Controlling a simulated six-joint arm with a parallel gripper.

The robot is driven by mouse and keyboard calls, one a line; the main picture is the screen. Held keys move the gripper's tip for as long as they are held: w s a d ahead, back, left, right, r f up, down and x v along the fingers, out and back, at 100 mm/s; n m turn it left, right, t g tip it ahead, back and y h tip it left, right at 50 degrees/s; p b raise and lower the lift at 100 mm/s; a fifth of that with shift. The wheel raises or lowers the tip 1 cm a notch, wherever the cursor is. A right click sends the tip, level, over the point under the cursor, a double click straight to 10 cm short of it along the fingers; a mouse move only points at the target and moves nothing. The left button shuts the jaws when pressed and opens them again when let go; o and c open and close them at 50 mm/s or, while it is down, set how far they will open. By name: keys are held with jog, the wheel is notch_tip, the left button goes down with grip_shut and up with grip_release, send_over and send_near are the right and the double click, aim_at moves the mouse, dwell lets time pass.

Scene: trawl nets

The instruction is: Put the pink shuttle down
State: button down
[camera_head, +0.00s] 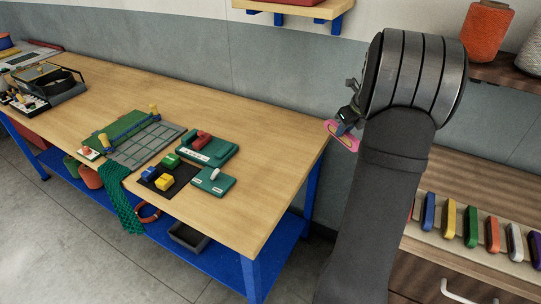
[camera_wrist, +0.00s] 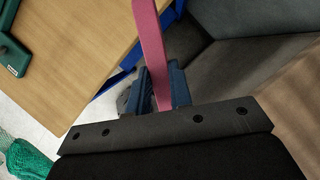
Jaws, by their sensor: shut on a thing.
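The pink shuttle (camera_head: 345,137) is held in my gripper (camera_head: 349,119), in the air near the right end of the wooden workbench (camera_head: 275,140). In the wrist view the pink shuttle (camera_wrist: 151,45) is a long pink strip running up from between the blue-grey fingers (camera_wrist: 158,90). The fingers are shut on it. My arm hides part of the gripper in the head view.
A row of several coloured shuttles (camera_head: 473,228) lies on a pale strip on the wooden drawer unit (camera_head: 480,178) at right. The bench holds green devices (camera_head: 207,148), a dark mat with coloured blocks (camera_head: 167,179) and a net frame (camera_head: 145,138). The bench's right end is clear.

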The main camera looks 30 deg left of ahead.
jog(key=s+a+f, duration=0.2)
jog(key=a, duration=0.5)
jog(key=s+a+f+n, duration=0.1)
jog(key=s+a+f, duration=0.1)
jog(key=a, duration=0.6)
jog(key=s+a+f+n, duration=0.1)
jog(key=s+a+f, duration=0.1)
jog(key=a, duration=0.6)
jog(key=shift+f+g, duration=0.3)
jog(key=shift+f, duration=0.2)
jog(key=shift+a+f, duration=0.35)
jog(key=shift+a, duration=0.1)
jog(key=shift+f+y, duration=0.3)
jog(key=shift+f, duration=1.65)
jog(key=shift+f, duration=0.1)
jog(key=c, duration=1.3)
grip_release()
jog(key=v, duration=1.2)
